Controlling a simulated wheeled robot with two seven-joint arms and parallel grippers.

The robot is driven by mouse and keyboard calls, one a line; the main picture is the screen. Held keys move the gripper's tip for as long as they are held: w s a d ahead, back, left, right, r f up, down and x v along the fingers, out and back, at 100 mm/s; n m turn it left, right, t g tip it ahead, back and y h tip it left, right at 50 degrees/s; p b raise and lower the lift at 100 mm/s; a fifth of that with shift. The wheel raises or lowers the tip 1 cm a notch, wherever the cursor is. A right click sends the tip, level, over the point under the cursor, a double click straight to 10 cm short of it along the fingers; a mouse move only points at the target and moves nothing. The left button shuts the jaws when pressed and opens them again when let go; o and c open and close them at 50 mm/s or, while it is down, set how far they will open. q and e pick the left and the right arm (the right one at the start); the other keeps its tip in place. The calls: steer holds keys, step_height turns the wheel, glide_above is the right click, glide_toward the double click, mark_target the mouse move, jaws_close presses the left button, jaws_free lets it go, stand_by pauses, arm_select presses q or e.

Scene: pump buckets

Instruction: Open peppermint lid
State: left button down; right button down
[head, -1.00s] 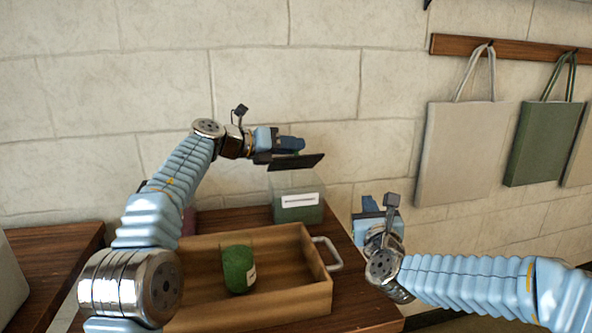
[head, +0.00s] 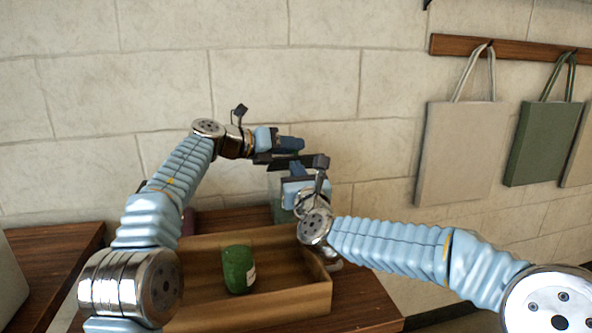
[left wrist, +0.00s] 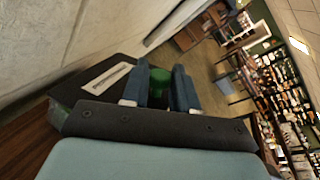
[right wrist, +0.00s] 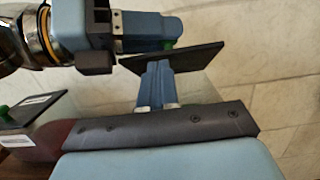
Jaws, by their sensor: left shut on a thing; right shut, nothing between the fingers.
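The peppermint lid, a flat black plate (right wrist: 190,62), is raised and tilted in the right wrist view. My left gripper (left wrist: 160,90) is shut on its green knob (left wrist: 160,78); the lid's white label (left wrist: 105,80) shows in the left wrist view. The clear bin with green contents (head: 274,184) stands below the lid in the head view, mostly hidden by my right arm. My right gripper (right wrist: 155,82) is shut and empty, its fingertips close under the lid; I cannot tell whether they touch it.
A wooden tray (head: 210,310) with a green labelled jar (head: 238,270) lies in front on the table. Another black lid with a label and green knob (right wrist: 25,112) shows at lower left in the right wrist view. A stone wall (head: 290,70) stands behind. Bags (head: 460,150) hang at right.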

steer(key=shift+w+a, duration=0.15)
steer(key=shift+w, duration=0.2)
arm_select(q)
steer(key=shift+d+f, duration=0.1)
steer(key=shift+d, duration=0.05)
arm_select(e)
steer(key=shift+w+r, duration=0.5)
steer(key=shift+r, duration=0.3)
arm_select(q)
steer(key=c, duration=0.9)
jaws_free()
steer(key=shift+c, duration=0.2)
arm_select(e)
steer(key=shift+a, duration=0.1)
steer(key=shift+s, duration=0.1)
